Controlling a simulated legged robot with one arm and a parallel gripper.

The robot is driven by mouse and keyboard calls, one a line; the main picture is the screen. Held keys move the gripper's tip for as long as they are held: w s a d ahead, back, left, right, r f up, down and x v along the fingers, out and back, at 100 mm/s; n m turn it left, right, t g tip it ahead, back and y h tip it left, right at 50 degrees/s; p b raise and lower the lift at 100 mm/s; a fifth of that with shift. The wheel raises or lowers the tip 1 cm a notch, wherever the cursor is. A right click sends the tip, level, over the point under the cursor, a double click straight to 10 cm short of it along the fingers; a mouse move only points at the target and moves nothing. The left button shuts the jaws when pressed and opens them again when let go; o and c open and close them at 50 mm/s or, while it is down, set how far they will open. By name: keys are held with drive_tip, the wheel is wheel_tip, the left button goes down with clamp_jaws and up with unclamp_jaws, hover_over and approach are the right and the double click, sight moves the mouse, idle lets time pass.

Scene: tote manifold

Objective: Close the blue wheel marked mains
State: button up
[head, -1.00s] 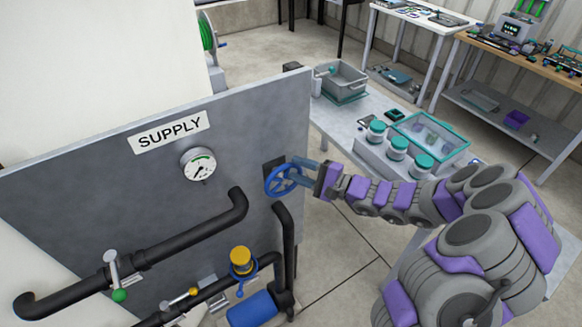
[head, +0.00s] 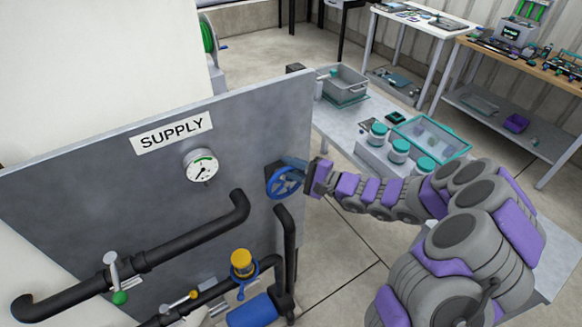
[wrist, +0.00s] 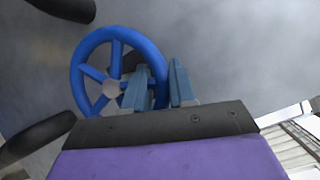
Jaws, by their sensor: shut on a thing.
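The blue wheel (head: 284,183) is mounted on the grey panel (head: 100,190), to the right of the SUPPLY label. In the wrist view the blue wheel (wrist: 90,62) shows its spokes and grey hub. My gripper (head: 297,164) comes in from the right, and its fingers are at the wheel's right rim. In the wrist view my gripper (wrist: 165,85) has its two blue-grey fingers on either side of the rim, shut on it. No mains marking can be read in these frames.
Black pipes (head: 170,250) run across the panel below the gauge (head: 201,167). A yellow-capped fitting (head: 242,262) and a blue cylinder (head: 252,310) sit below the wheel. A bench (head: 345,125) with jars and bins stands behind my arm.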

drive_tip(key=shift+d+f, duration=0.1)
drive_tip(key=shift+d, duration=0.15)
clamp_jaws()
drive_tip(key=shift+d+m, duration=0.15)
drive_tip(key=shift+m, duration=0.15)
